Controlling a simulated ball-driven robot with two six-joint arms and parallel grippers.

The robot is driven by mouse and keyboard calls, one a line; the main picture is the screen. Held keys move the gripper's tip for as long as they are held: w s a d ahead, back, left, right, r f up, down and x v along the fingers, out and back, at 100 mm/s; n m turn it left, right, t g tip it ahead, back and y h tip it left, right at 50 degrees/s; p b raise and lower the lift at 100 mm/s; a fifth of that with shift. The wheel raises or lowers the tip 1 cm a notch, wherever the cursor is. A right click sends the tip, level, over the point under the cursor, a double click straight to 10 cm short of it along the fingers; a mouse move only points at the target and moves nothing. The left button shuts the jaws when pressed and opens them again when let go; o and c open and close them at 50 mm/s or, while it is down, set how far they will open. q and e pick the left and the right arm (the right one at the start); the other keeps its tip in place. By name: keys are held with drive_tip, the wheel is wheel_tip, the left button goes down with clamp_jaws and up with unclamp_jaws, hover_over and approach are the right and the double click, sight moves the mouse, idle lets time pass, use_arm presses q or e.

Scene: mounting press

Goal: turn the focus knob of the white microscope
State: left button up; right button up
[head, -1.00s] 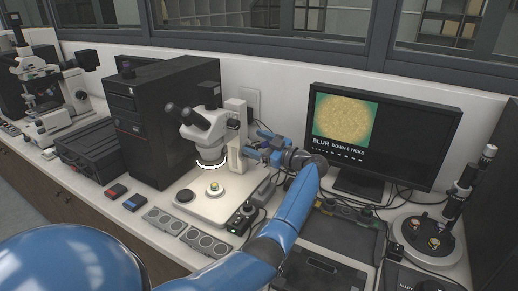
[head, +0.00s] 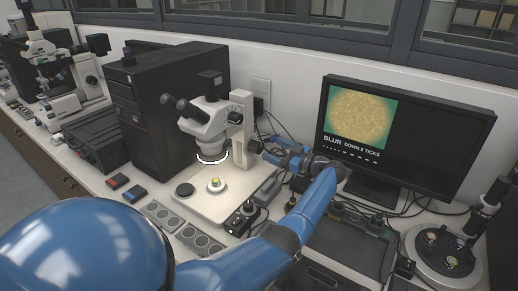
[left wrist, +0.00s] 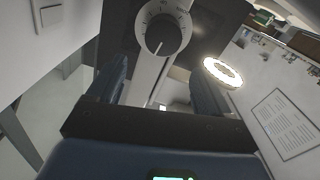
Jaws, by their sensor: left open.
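The white microscope (head: 213,122) stands on a pale base in the middle of the head view, its ring light lit. Its focus knob (left wrist: 163,36), dark with a pale graduated dial, shows at the top of the left wrist view. My left gripper (head: 270,148) is beside the microscope's column on the right, at knob height. In the left wrist view my left gripper (left wrist: 158,88) is open and empty, and the knob appears beyond its fingers, in line with the gap. I cannot tell the exact distance. My right gripper is not in view.
A monitor (head: 425,140) at the right shows a yellow disc and "BLUR DOWN 6 TICKS". A black computer tower (head: 172,115) stands left of the microscope. A small control box (head: 243,218) and cables lie near my left arm. A round dark stand (head: 445,250) is at the far right.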

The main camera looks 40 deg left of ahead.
sight(261, 148)
use_arm(q)
drive_tip(key=a, duration=0.2)
drive_tip(key=a+f, duration=0.1)
drive_tip(key=a, duration=0.3)
drive_tip(key=shift+s+a+f, duration=0.25)
drive_tip(key=shift+a+f, duration=0.05)
drive_tip(key=shift+a, duration=0.4)
drive_tip(key=c, duration=1)
drive_tip(key=shift+f, duration=0.1)
